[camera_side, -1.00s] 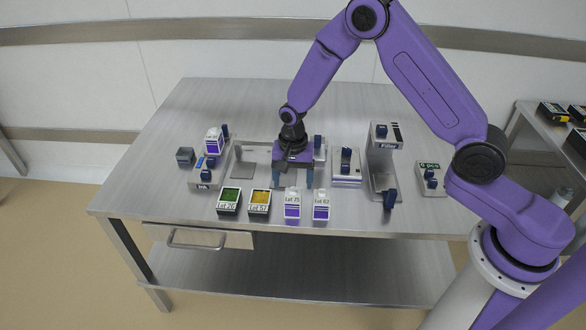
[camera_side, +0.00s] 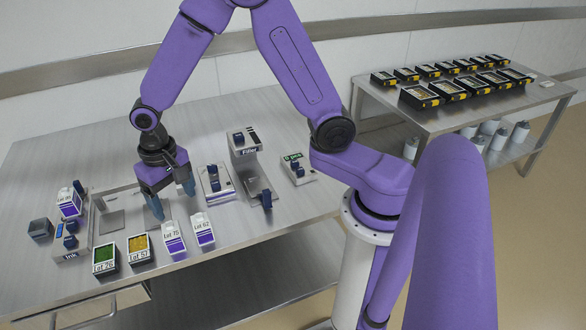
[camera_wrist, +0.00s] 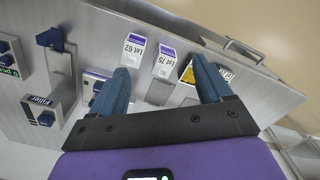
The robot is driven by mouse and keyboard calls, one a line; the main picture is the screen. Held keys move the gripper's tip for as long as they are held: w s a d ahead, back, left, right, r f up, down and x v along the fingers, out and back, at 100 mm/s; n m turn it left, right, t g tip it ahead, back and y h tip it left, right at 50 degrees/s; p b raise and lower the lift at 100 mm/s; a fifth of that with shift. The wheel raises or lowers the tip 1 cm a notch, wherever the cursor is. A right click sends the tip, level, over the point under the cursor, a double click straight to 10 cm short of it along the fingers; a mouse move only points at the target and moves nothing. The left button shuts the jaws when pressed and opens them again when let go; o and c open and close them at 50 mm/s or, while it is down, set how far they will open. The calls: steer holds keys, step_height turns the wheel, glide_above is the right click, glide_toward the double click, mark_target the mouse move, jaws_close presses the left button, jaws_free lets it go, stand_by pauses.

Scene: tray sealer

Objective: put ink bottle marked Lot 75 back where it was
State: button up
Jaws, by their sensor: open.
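The ink bottle marked Lot 75 (camera_side: 174,242) is a white and purple carton-shaped bottle, upright near the table's front edge. It also shows in the wrist view (camera_wrist: 164,61), between my fingers in the picture. A similar bottle marked Lot 62 (camera_side: 202,230) stands just right of it; it shows in the wrist view too (camera_wrist: 134,50). My gripper (camera_side: 172,203) is open and empty, fingers pointing down, above the table behind Lot 75 and apart from it. Another white and purple bottle (camera_side: 69,205) sits at the station labelled Ink (camera_side: 72,246); its lot mark is too small to read.
Green-topped (camera_side: 105,259) and yellow-topped (camera_side: 139,249) lot-marked boxes stand left of Lot 75. The Filler station (camera_side: 245,150) and other blue-handled units stand to the right. A side table (camera_side: 455,115) holds several black trays. The back of the table is clear.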

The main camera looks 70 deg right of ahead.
steer(key=s+d+r+n, duration=0.2)
steer(key=s+n, duration=0.3)
steer(key=s, duration=0.3)
steer(key=s+d+r+n, duration=0.3)
steer(key=s+r+n, duration=0.1)
steer(key=s, duration=0.4)
steer(key=s+d+r+n, duration=0.2)
steer(key=s+n, duration=0.4)
steer(key=s, duration=0.2)
steer(key=shift+s+d+r, duration=0.3)
steer(key=shift+d+r, duration=0.05)
steer(key=shift+r, duration=0.05)
